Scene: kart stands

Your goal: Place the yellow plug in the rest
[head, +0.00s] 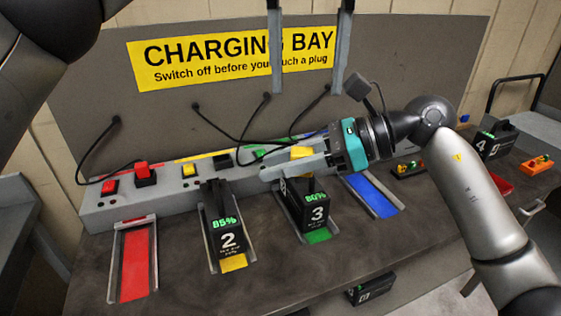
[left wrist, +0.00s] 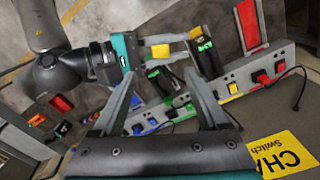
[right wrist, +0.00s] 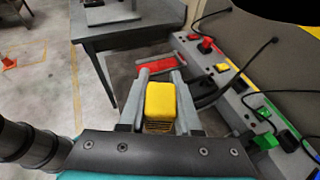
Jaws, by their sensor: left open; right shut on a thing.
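The yellow plug (head: 302,153) is held between the fingers of my right gripper (head: 280,170), above the battery marked 3. In the right wrist view the yellow plug (right wrist: 160,98) sits between both fingers. It also shows in the left wrist view (left wrist: 160,51). My left gripper (head: 307,91) is open and empty, fingers pointing down in front of the sign. A dark socket-like block (head: 222,160) on the grey charging rail (head: 110,213) stands behind battery 2; I cannot tell whether it is the rest.
Battery 2 (head: 228,235) and battery 3 (head: 314,212) stand in bays on the bench. The red bay (head: 134,262) and blue bay (head: 371,196) are empty. A red plug (head: 146,174) is on the rail. Black cables hang from the back panel (head: 390,50).

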